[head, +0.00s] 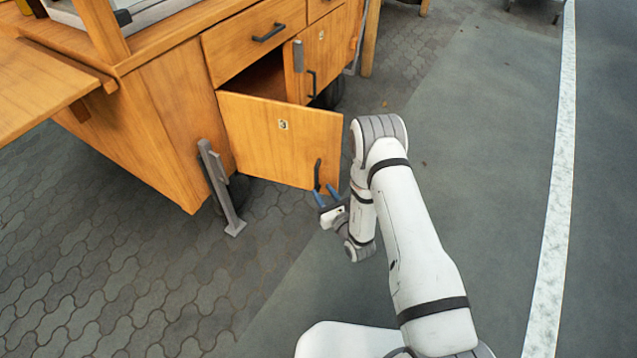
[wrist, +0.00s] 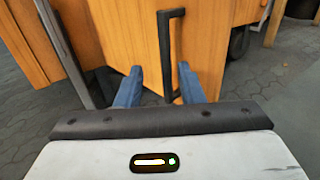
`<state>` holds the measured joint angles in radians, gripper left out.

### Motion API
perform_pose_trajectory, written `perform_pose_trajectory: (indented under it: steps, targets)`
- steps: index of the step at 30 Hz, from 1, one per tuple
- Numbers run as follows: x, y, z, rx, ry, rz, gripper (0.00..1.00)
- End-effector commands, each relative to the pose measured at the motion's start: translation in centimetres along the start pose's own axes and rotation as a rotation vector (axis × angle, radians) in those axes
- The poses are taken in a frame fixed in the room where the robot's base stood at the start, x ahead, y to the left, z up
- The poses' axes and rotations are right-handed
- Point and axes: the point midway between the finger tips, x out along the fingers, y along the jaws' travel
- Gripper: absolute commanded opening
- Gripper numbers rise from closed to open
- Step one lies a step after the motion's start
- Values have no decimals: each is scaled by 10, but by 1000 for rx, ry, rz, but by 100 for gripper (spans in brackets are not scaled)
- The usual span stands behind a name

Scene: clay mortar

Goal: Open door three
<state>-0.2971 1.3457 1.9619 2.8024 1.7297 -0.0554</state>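Door three (head: 280,140) is a wooden cabinet door with a small "3" label. It stands ajar, swung outward, with a dark gap above its top edge. Its black handle (head: 317,175) is upright near the free edge. My gripper (head: 326,195) is at the lower end of this handle, with its blue fingers apart. In the wrist view the door (wrist: 125,50) fills the upper middle, and the handle (wrist: 165,45) reaches down between the open fingers (wrist: 160,75), nearer the right one. I cannot tell whether a finger touches it.
A drawer (head: 255,42) is shut above the door, and another cabinet door (head: 325,55) stands to the right. A grey metal leg (head: 222,188) stands left of door three. The paving (head: 270,235) in front of the door is clear.

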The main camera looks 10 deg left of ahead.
Motion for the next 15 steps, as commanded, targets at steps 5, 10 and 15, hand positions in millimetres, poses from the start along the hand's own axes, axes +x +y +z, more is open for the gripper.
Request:
perform_pose_trajectory:
  steps: [5, 10, 15]
  targets:
    - [-12, 0, 0, 0, 0, 0, 35]
    - [-13, 0, 0, -1, -1, 0, 35]
    - [-11, 1, 4, 0, -4, 11, 26]
